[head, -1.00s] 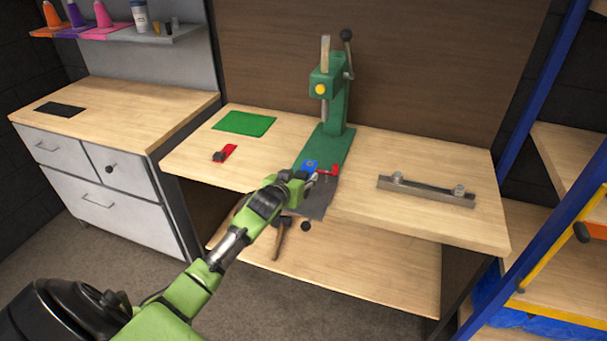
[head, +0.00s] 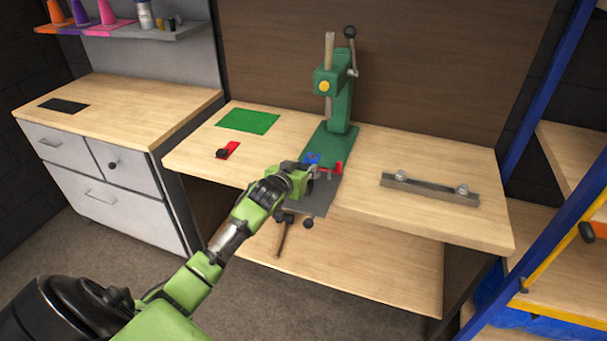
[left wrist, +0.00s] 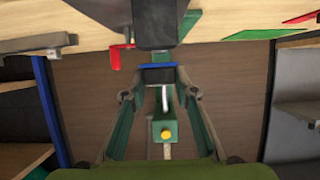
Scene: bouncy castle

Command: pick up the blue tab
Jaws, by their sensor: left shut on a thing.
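The blue tab (head: 312,158) is at my left gripper's fingertips, over the front of the green press's base (head: 340,143). My left gripper (head: 307,170) reaches in from the front left and is shut on the tab. In the left wrist view the tab shows as a thin blue strip (left wrist: 160,66) between the two fingers (left wrist: 160,75). The gripper hides part of the tab in the head view, and the gap below it is hard to judge. My right gripper is not in view.
A red part (head: 338,168) sits just right of the tab. The press column (head: 341,100) rises behind. A metal bar with knobs (head: 430,190) lies at right. A green sheet (head: 248,120) and a red piece with a black knob (head: 228,151) lie at left.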

